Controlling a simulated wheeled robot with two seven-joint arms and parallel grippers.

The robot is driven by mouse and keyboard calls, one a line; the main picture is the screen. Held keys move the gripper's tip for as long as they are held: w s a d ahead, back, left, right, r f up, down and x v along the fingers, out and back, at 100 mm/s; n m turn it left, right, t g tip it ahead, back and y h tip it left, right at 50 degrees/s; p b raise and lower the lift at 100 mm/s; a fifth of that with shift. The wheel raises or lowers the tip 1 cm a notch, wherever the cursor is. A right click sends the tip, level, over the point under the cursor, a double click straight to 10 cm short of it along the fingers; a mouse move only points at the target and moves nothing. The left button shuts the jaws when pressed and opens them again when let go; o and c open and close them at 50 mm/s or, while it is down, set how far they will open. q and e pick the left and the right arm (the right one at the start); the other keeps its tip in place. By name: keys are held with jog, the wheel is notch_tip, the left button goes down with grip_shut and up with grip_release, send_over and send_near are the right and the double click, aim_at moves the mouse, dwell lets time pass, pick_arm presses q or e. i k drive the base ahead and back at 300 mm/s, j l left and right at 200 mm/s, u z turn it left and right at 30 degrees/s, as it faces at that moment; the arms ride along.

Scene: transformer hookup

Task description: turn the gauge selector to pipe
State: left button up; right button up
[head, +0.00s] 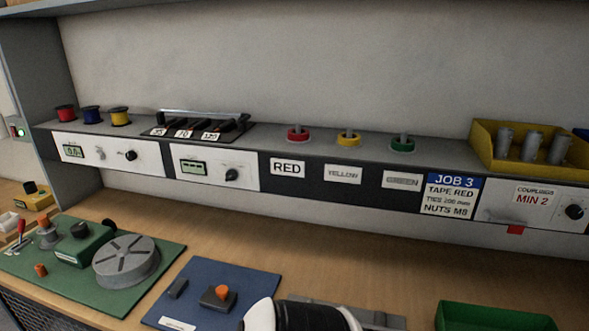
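No part in view is legibly marked as the gauge selector or as pipe. Three panels on the shelf front carry dark round knobs. The left panel has a small green display and a black knob (130,155). The middle panel has a display (193,167) and a black knob (231,174) to its right. Which way each knob points is too small to tell. Neither gripper's fingers show; only a white and black rounded arm part of mine enters at the bottom centre.
Above the panels stand spools (91,115), a black rack (200,130), tape rings (349,138) and a yellow bin (482,150). Below lie a green mat (150,287) with a grey disc, a blue mat (245,280) and a green tray (495,318).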

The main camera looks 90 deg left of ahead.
aim_at(231, 175)
jog(key=u, duration=1.7)
jog(key=l, duration=0.1)
